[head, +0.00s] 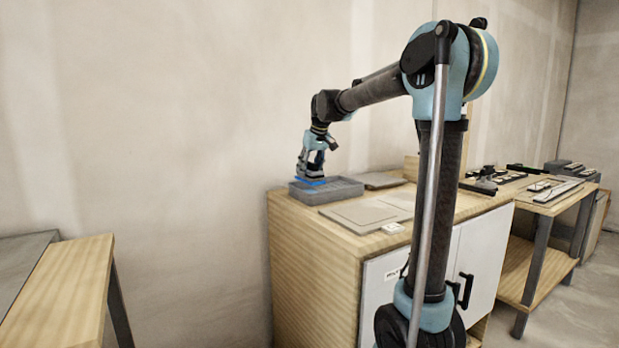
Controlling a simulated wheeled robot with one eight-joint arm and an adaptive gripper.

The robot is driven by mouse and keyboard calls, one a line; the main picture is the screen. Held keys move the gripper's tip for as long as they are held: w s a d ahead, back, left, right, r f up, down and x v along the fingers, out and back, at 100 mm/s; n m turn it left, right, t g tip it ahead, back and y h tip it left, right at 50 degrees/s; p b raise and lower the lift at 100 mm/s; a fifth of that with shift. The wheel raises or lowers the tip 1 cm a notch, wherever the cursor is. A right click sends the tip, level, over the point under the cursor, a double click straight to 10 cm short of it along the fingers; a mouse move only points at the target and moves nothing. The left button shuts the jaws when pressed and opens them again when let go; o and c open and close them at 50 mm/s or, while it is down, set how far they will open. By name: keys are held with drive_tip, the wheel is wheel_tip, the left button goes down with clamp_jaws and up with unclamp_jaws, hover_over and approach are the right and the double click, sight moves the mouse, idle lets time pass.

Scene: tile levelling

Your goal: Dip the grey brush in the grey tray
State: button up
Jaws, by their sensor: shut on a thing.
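The grey tray (345,189) is a shallow open box on the wooden cabinet top, at its back left corner near the wall. My gripper (312,173) points down over the tray's left part. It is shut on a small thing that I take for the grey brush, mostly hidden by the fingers. A bright blue strip (311,182) shows just under the fingers, at the level of the tray's rim. At this size I cannot tell whether the brush touches the tray's floor or what the tray holds.
Flat beige tiles (366,215) lie right of the tray, with a small white piece (393,228) at the front edge. A grey slab (380,181) lies behind. A second bench (540,205) with tools stands right. A wooden table (65,300) stands front left.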

drive_tip(key=shift+r, duration=3.45)
